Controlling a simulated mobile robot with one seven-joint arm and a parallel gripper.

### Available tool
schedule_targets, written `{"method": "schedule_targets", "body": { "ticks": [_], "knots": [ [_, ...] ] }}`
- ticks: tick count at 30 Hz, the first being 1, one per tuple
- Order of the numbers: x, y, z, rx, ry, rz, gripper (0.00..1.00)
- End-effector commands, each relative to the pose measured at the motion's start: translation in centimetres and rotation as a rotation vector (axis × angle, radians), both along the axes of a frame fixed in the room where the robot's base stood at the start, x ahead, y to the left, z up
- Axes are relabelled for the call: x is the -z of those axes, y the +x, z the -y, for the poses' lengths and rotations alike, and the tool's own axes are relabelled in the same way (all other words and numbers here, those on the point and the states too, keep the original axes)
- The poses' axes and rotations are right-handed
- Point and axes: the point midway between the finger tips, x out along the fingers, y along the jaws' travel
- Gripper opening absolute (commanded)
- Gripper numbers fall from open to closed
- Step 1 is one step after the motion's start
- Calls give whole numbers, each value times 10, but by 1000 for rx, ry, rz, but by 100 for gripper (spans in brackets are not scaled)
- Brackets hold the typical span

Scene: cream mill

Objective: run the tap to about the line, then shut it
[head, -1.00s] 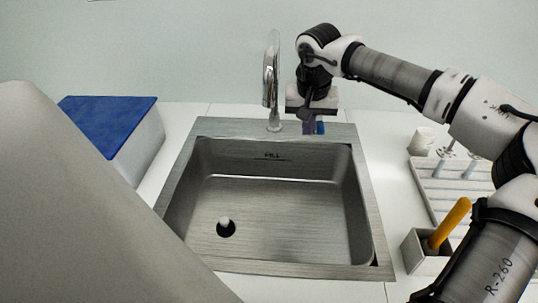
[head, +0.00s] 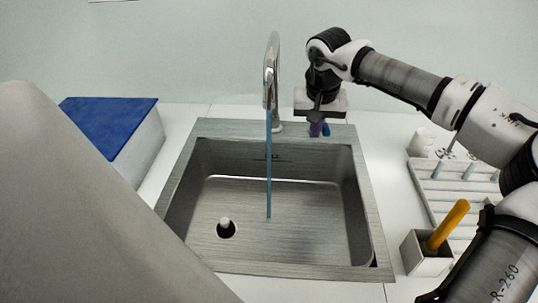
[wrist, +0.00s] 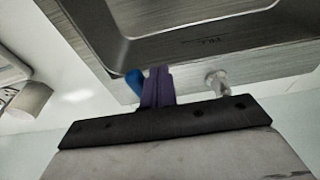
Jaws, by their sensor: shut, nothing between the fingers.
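The chrome tap (head: 271,75) stands behind the steel sink (head: 361,190), and a thin blue stream of water (head: 268,185) falls from its spout to the basin floor. A mark with small lettering (wrist: 210,42) is on the sink's back wall; the stream partly covers it in the head view. The floor looks bare, with no clear water level. My gripper (head: 315,129) has purple fingers, shut and empty, low over the back rim right of the tap. A blue piece (wrist: 135,82) sits close beside the fingers; I cannot tell whether they touch or whether it is the tap's lever.
A dark drain with a white knob (head: 225,224) is at the basin's left front. A blue-lidded box (head: 110,122) stands left. On the right are a white rack (head: 440,192), a white cup (head: 420,142) and a holder (head: 424,260) with an orange handle (head: 450,222).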

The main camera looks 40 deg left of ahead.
Motion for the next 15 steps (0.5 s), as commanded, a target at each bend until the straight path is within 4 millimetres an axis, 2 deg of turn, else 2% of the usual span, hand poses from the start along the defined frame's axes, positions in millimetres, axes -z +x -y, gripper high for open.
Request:
{"method": "schedule_targets", "body": {
  "ticks": [15],
  "knots": [
    [0, 7, 9, 0, -1, 1, 0]
  ]
}}
